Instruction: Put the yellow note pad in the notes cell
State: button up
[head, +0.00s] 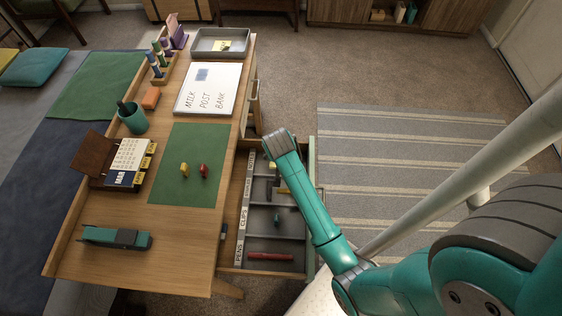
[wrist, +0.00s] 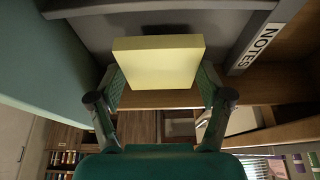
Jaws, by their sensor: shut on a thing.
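The yellow note pad (wrist: 158,62) is between the two fingers of my gripper (wrist: 160,82) in the wrist view. My gripper is shut on its sides. The grey drawer insert is close behind the pad, with the NOTES label (wrist: 262,46) to its right. In the head view a little yellow of the pad (head: 272,166) shows beside my wrist, at the far end of the open drawer (head: 262,233), by the notes cell. My arm hides most of that cell there. I cannot tell whether the pad touches the cell floor.
The drawer's nearer cells hold a red pen (head: 270,256) and small dark items. Grey dividers separate the cells. On the desk are a green blotter (head: 185,145) with a yellow and a red piece, a whiteboard (head: 208,88), a grey tray (head: 205,48) and a teal stapler (head: 115,237).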

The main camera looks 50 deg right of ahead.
jog(key=shift+f, duration=1.45)
jog(key=shift+f, duration=0.15)
jog(key=o, duration=1.2)
